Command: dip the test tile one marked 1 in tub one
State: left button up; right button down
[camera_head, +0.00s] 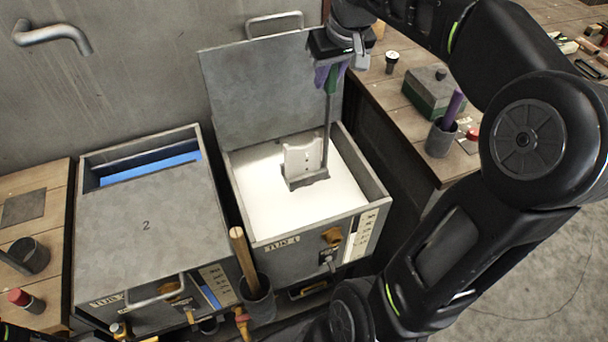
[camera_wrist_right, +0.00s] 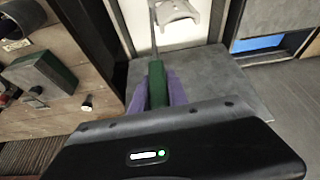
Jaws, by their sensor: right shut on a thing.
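My right gripper (camera_head: 329,74) is shut on the green handle of a long grey dipping tool (camera_head: 328,125); in the wrist view the purple fingers (camera_wrist_right: 156,92) close around the handle (camera_wrist_right: 157,83). The tool hangs upright, its foot holding a pale test tile (camera_head: 302,157) inside the opening of tub one (camera_head: 285,268). The tile stands roughly upright over the white liquid (camera_head: 262,200); its upper part is clear, and I cannot tell whether its lower edge touches the liquid. No number is readable on the tile. My left gripper is not in view.
The lid of tub one (camera_head: 255,90) stands open behind it. A cup with a wooden handle (camera_head: 258,300) stands in front. The right bench holds a green box (camera_head: 431,92) and a cup (camera_head: 440,138).

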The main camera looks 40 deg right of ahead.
jog(key=shift+r+p, duration=1.15)
jog(key=shift+r, duration=0.75)
